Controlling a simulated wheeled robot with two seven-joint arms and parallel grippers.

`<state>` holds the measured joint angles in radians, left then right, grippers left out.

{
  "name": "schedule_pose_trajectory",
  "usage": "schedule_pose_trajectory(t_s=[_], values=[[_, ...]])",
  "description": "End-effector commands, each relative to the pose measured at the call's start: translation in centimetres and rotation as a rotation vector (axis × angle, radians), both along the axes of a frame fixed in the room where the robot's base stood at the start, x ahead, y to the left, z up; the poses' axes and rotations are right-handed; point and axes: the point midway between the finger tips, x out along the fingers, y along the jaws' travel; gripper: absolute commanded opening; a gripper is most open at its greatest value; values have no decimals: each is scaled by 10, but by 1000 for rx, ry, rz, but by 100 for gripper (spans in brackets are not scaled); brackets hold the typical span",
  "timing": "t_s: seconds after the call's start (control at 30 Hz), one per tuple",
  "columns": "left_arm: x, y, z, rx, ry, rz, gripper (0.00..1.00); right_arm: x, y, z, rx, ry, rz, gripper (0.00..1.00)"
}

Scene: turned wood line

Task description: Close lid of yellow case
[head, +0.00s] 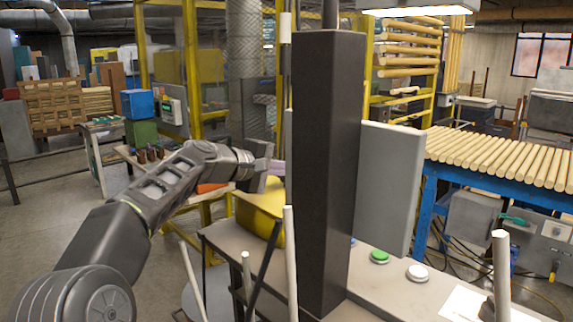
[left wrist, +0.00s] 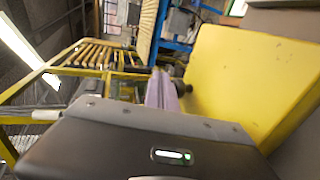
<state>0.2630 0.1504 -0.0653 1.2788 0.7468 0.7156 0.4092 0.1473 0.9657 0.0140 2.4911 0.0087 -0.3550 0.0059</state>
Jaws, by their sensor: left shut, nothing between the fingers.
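The yellow case (head: 258,208) stands on the grey workbench (head: 225,236), partly hidden behind a dark post and my left gripper. In the left wrist view a broad flat yellow face of the case (left wrist: 252,75) fills the right side. I cannot tell from these frames how far its lid is open. My left gripper (head: 277,167) is at the upper edge of the case in the head view. Its lavender fingers (left wrist: 161,90) are shut and empty, just beside the yellow face; contact is unclear. My right gripper is not in view.
A thick dark post (head: 326,170) with a grey panel (head: 392,185) rises from the bench and blocks the view. Green (head: 379,257) and white (head: 418,272) buttons sit on the bench. A blue-framed conveyor (head: 428,205) carries wooden rods at right. Thin upright rods stand in front.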

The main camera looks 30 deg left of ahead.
Motion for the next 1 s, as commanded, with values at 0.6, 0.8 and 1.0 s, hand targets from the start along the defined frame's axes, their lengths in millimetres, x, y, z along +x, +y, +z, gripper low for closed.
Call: schedule_pose_trajectory(t_s=[0.6, 0.8, 1.0], values=[[-2, -2, 22, 0, -1, -1, 0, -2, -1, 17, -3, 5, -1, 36], [-4, -5, 55, 3, -5, -4, 0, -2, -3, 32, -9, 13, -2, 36], [-9, -3, 100, 3, -3, -3, 0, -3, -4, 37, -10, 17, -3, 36]])
